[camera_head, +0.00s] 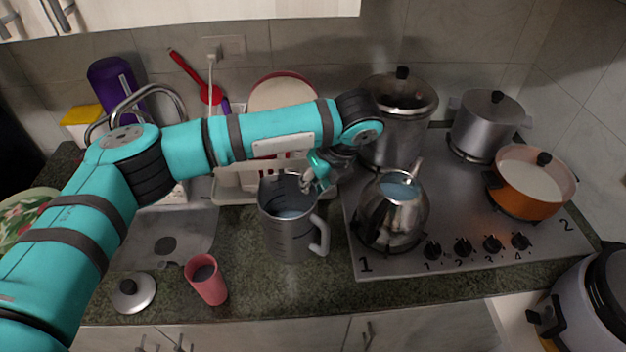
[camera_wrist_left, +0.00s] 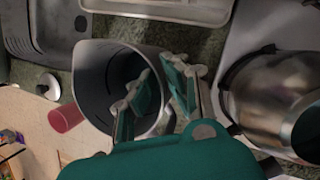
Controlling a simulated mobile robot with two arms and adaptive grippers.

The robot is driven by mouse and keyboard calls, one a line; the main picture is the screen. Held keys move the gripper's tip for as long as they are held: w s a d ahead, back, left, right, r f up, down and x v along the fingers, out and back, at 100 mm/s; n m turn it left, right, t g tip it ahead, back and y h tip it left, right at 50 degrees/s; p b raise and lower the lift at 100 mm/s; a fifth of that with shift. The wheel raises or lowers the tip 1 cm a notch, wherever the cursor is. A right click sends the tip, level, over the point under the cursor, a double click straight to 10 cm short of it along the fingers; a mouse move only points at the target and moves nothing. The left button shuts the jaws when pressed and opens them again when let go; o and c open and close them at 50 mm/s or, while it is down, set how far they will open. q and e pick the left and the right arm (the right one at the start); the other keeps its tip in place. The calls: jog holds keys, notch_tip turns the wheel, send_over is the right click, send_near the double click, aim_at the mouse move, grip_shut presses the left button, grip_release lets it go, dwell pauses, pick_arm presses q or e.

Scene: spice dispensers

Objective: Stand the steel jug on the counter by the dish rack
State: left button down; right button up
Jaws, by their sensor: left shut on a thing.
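My left gripper (camera_head: 308,184) is shut on the jug's rim at the far right side. In the left wrist view the fingers (camera_wrist_left: 160,80) straddle the wall of the jug (camera_wrist_left: 92,75), one inside and one outside. My right gripper is not in view.
A steel kettle (camera_head: 393,222) stands on the stove (camera_head: 465,235) close right of the jug. A pink cup (camera_head: 207,281) and a lid (camera_head: 134,293) are front left. The sink (camera_head: 165,235) lies left. Pots stand further back on the stove.

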pick_arm(q)
jog(key=c, duration=1.4)
grip_release()
jog(key=shift+f, duration=0.1)
jog(key=shift+d+r, duration=0.1)
jog(key=shift+r, duration=0.15)
jog(key=b+v, duration=0.2)
jog(key=v, duration=0.9)
jog(key=shift+r, duration=0.35)
jog(key=shift+s+d, duration=0.1)
jog(key=shift+s, duration=0.05)
